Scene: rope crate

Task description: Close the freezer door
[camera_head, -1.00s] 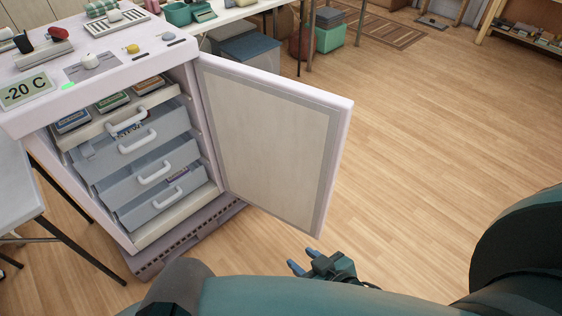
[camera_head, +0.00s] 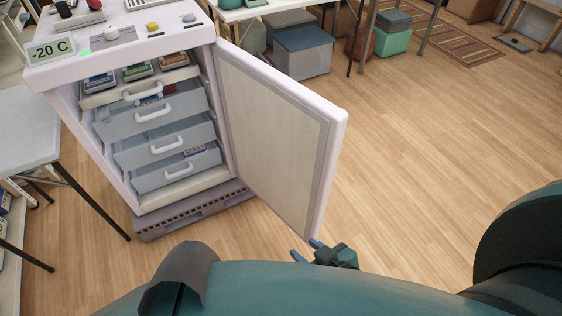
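Inside are several grey drawers (camera_head: 165,140) with white handles and small boxes on the top shelf. My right gripper (camera_head: 307,251) is at the bottom centre, by the door's lower free corner. Its two blue fingertips are apart with nothing seen between them. I cannot tell whether a finger touches the door. My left gripper is not in view.
A grey table (camera_head: 28,135) stands close to the freezer's left side. Behind the door are a white table and storage boxes (camera_head: 303,52). The wooden floor (camera_head: 430,150) right of the door is clear.

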